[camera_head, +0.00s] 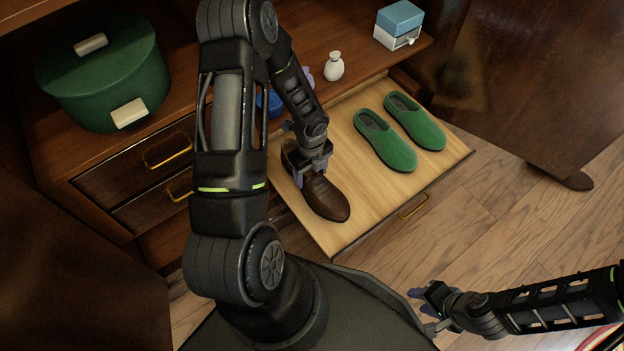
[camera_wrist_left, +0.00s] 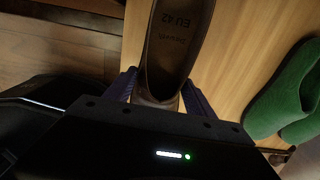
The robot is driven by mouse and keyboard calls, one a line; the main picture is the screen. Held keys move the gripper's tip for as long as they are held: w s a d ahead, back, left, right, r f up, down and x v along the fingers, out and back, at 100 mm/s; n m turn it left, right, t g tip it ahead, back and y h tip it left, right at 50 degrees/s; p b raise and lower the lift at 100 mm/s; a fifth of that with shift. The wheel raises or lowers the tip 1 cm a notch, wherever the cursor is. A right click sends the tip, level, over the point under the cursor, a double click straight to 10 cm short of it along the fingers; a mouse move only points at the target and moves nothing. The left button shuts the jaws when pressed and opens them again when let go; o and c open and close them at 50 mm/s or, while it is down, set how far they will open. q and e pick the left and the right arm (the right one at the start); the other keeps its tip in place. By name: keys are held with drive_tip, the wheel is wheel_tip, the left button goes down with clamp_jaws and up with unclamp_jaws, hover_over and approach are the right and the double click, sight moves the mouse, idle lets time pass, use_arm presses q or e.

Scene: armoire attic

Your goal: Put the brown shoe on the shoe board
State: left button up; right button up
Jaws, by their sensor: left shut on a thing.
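The brown shoe (camera_head: 324,196) is on the pale wooden shoe board (camera_head: 362,204), at its left part, toe toward the front edge. My left gripper (camera_head: 309,172) is shut on the heel end of the shoe. In the left wrist view its fingers (camera_wrist_left: 158,92) lie on both sides of the heel of the brown shoe (camera_wrist_left: 170,58), and the insole shows printed text. I cannot tell whether the sole touches the board. My right gripper (camera_head: 420,300) is at the lower right, away from the board; its fingers look apart and nothing shows between them.
A pair of green slippers (camera_head: 385,141) (camera_head: 415,122) lies on the board right of the shoe. A green round box (camera_head: 104,75), a small white bottle (camera_head: 334,66) and a blue-white box (camera_head: 398,25) stand on the cabinet top. Board between shoe and slippers is clear.

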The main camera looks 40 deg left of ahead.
sight(311, 180)
use_arm(q)
drive_tip(key=shift+f+b, duration=0.8)
drive_tip(key=shift+f, duration=1.05)
drive_tip(key=o, duration=1.8)
drive_tip(key=shift+o, duration=0.2)
drive_tip(key=shift+r, duration=0.1)
wheel_tip(311, 180, up, 12)
drive_tip(key=p, duration=0.4)
drive_tip(key=shift+p, duration=0.3)
